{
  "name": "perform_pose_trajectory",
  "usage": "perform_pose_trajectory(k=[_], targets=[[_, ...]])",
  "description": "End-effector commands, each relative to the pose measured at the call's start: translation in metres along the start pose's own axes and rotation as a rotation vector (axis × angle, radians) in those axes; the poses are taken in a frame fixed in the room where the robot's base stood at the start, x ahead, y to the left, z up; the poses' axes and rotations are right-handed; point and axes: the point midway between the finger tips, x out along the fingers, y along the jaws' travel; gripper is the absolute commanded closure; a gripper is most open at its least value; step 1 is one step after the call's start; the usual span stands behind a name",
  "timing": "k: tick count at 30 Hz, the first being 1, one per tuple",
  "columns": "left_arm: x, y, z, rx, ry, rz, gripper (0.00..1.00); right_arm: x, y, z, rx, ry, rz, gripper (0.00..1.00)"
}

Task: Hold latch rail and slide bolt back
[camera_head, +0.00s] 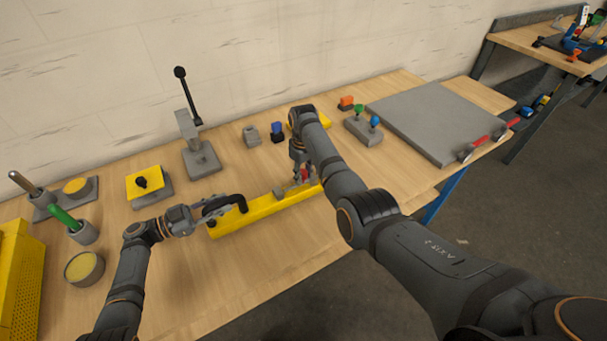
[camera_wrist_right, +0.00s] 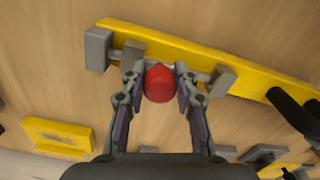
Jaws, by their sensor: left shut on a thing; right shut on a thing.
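The yellow latch rail (camera_head: 265,209) lies on the wooden bench in the head view, with a black handle at its left end. My left gripper (camera_head: 206,213) is shut on that handle. In the right wrist view the rail (camera_wrist_right: 200,58) runs across the top, with grey blocks and a grey bolt (camera_wrist_right: 203,77) along it. A red knob (camera_wrist_right: 159,83) sits on the bolt. My right gripper (camera_wrist_right: 160,80) is shut on the red knob, one finger on each side. In the head view the right arm partly hides the rail's right end.
Behind the rail stand a grey lever stand (camera_head: 200,158), a yellow-topped block (camera_head: 147,182) and small blue and grey pieces. A large grey plate (camera_head: 440,115) with red handles lies at the right. A round tin (camera_head: 84,268) stands at the left. The bench front is clear.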

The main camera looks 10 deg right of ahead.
Motion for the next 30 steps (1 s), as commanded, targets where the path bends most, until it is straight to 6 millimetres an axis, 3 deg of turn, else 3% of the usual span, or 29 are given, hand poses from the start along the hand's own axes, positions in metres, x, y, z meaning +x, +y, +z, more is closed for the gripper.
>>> perform_pose_trajectory(k=[10, 18, 19, 21, 24, 30], targets=[[0.001, 0.0, -0.001, 0.001, 0.001, 0.001, 1.0, 0.0, -0.047, -0.013, -0.004, 0.001, -0.003, 1.0], [0.001, 0.0, -0.001, 0.001, 0.002, 0.001, 1.0, 0.0, -0.05, -0.014, -0.003, 0.002, -0.005, 1.0], [0.001, 0.0, -0.001, 0.001, 0.002, 0.001, 1.0, 0.0, -0.05, -0.014, -0.003, 0.002, -0.005, 0.67], [0.001, 0.0, -0.001, 0.0, 0.002, 0.001, 1.0, 0.0, -0.05, -0.014, -0.003, 0.002, -0.006, 0.58], [0.001, 0.0, -0.001, 0.0, 0.002, 0.001, 1.0, 0.0, -0.049, -0.014, -0.003, 0.002, -0.004, 0.46], [0.001, 0.0, -0.001, 0.0, 0.002, 0.001, 1.0, 0.0, -0.048, -0.013, -0.002, 0.001, -0.002, 0.46]])
